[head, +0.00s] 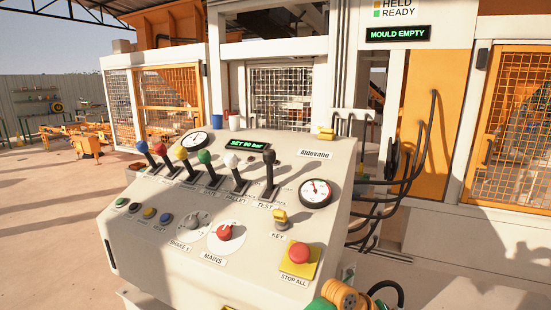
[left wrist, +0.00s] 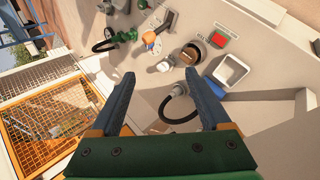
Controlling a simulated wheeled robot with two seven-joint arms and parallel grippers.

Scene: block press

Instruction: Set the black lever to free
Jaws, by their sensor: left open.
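The black lever (head: 269,172) is the rightmost in the row of coloured levers on the sloping console (head: 160,232) in the head view. It stands roughly upright in its slot, with its black knob at the top. A label reading TEST lies in front of the slot; smaller lettering beside it is hard to read. No gripper is at the lever. My left gripper (left wrist: 160,76) shows only in the left wrist view, open, with nothing between its fingers. That view faces a pale panel with fittings, and I cannot identify the black lever there. My right gripper is not in view.
White (head: 232,160) and green (head: 205,157) levers stand left of the black one. A gauge (head: 316,193), yellow key (head: 279,215) and red stop button (head: 299,253) lie to its right and front. Black hoses (head: 420,150) hang beyond the console. Green fittings (left wrist: 122,37) show near my left gripper.

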